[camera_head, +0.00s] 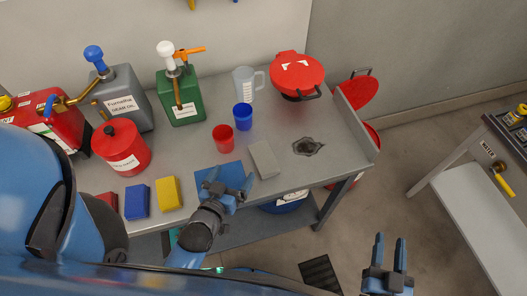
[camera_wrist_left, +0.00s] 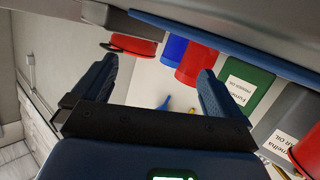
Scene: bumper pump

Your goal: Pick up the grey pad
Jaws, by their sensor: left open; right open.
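The grey pad (camera_head: 265,159) lies flat on the grey workbench (camera_head: 185,146), to the right of a blue pad (camera_head: 205,176). My left gripper (camera_head: 228,182) is open and empty, over the blue pad and just left of and nearer than the grey pad. Its two spread fingers also show in the left wrist view (camera_wrist_left: 160,78), with nothing between them. I cannot make out the grey pad for sure in that view. My right gripper (camera_head: 390,243) is open and empty, off the bench to the lower right, over the floor.
A red cup (camera_head: 223,138), blue cup (camera_head: 243,116) and clear jug (camera_head: 246,83) stand behind the pads. A drain hole (camera_head: 307,146) is right of the grey pad. Yellow (camera_head: 168,193) and blue (camera_head: 137,202) blocks lie left. Cans (camera_head: 180,97) line the back.

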